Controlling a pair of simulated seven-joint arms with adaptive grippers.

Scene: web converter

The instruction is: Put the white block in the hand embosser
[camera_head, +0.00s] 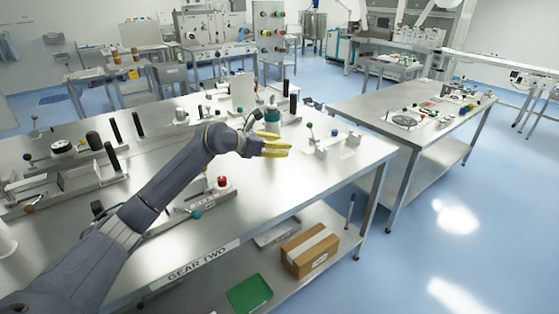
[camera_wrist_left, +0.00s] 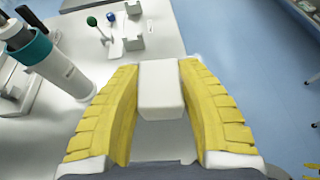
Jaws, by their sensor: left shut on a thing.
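My left gripper (camera_head: 285,147) has yellow fingers and is above the table near its right end. In the left wrist view, the fingers (camera_wrist_left: 160,80) are shut on a white block (camera_wrist_left: 160,90), held between their tips. In the head view the block is mostly hidden by the fingers. Just right of the gripper stands a small metal device (camera_head: 322,147) with ball-ended levers; it also shows at the top of the left wrist view (camera_wrist_left: 132,35). I cannot tell for sure whether it is the hand embosser. The block is apart from it.
A teal-and-white cylinder (camera_head: 272,118) stands close behind the gripper and shows at left in the wrist view (camera_wrist_left: 50,58). A red-topped part (camera_head: 222,183) and lever fixtures (camera_head: 90,175) stand on the table (camera_head: 300,185). A cardboard box (camera_head: 310,250) is on the lower shelf.

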